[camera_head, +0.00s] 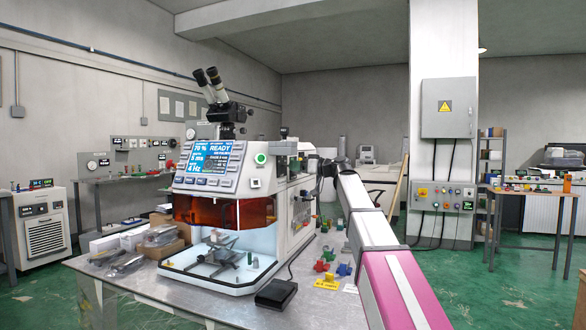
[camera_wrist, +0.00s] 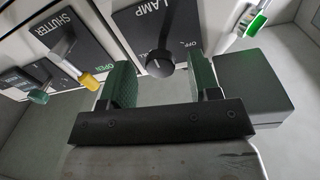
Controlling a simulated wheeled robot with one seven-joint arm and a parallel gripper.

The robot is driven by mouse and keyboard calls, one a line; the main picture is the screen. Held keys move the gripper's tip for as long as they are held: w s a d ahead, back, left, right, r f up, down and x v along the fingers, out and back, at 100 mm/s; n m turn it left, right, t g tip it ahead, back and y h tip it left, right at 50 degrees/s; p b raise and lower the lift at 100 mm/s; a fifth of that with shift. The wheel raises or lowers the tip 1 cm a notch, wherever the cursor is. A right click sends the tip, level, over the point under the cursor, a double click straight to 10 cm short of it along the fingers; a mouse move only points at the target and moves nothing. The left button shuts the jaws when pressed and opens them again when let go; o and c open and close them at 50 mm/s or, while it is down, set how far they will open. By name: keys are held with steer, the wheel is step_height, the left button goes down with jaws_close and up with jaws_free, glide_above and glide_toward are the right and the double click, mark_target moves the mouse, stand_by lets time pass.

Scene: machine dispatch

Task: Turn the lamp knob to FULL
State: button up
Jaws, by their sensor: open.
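The lamp knob (camera_wrist: 160,62) is a round black knob with a dark bar running up from it, on a dark panel labelled LAMP (camera_wrist: 136,22). An OFF mark is at its right; no FULL mark is readable. My gripper (camera_wrist: 163,75) is open, with one green-padded finger on each side of the knob in the wrist view. I cannot tell whether either finger touches it. In the head view the knob cannot be made out; my arm reaches the right side of the machine (camera_head: 205,180), whose screen (camera_head: 208,158) reads READY.
Left of the lamp panel is a SHUTTER lever with a yellow tip (camera_wrist: 90,81), close to my left finger. A green-tipped lever (camera_wrist: 38,97) is further left. A green-lit switch (camera_wrist: 256,24) is at upper right. Small coloured parts (camera_head: 325,266) lie on the metal table below my arm.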

steer(key=shift+x, duration=1.05)
steer(key=c, duration=0.9)
steer(key=m, duration=0.5)
steer(key=shift+m+g, duration=0.3)
steer(key=m, duration=0.5)
steer(key=shift+s+m, duration=0.1)
steer(key=shift+m, duration=0.5)
